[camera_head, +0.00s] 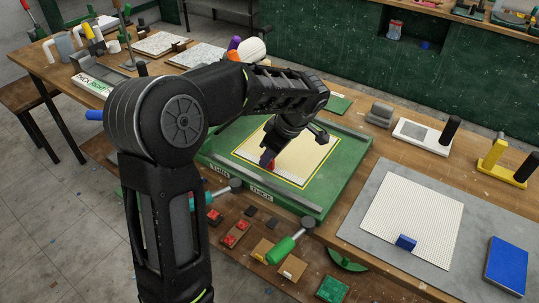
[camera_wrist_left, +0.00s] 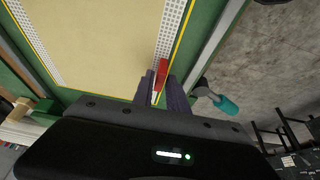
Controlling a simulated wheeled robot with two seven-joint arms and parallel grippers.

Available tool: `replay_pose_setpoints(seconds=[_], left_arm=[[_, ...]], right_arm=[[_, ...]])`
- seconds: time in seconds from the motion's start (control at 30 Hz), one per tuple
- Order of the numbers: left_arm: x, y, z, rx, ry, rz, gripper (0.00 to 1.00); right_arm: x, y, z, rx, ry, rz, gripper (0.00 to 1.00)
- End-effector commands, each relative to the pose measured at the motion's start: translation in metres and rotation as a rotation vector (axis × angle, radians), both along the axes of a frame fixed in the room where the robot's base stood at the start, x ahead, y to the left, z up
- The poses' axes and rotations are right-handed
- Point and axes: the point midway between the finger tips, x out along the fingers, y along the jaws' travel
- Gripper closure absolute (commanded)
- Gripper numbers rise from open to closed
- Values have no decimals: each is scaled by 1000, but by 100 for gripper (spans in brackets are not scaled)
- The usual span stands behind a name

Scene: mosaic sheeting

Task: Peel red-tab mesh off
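A tan sheet (camera_head: 296,150) with a yellow border lies in the green frame (camera_head: 338,180) at the middle of the bench; in the left wrist view, white mesh (camera_wrist_left: 168,35) shows along its edges. A small red tab (camera_head: 271,165) stands at the sheet's near edge. My left gripper (camera_head: 268,158) reaches down to it from above. In the left wrist view the red tab (camera_wrist_left: 162,72) lies between the two dark fingertips (camera_wrist_left: 160,88), which are a little apart. I cannot tell whether they press on it. My right gripper is out of view.
To the right, a white mesh sheet (camera_head: 417,205) with a blue tab (camera_head: 406,242) lies on a grey mat (camera_head: 368,230), with a blue block (camera_head: 507,265) beside it. Green-handled clamps (camera_head: 285,250) stick out at the frame's front. A grey-and-white device (camera_head: 425,133) stands behind.

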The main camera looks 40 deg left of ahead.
Motion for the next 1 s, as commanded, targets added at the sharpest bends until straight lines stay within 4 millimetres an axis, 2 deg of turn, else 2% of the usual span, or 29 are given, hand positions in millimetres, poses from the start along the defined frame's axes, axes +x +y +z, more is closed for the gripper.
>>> replay_pose_setpoints(seconds=[0.03, 0.2, 0.53, 0.57, 0.7, 1.0], left_arm=[[0, 0, 0, 0, 0, 0, 87], [0, 0, 0, 0, 0, 0, 100], [0, 0, 0, 0, 0, 0, 100], [0, 0, 0, 0, 0, 0, 91], [0, 0, 0, 0, 0, 0, 100], [0, 0, 0, 0, 0, 0, 100]], right_arm=[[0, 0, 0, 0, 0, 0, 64], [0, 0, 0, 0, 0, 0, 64], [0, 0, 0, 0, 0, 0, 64], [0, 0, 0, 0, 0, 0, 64], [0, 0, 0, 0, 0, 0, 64], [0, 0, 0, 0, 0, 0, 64]])
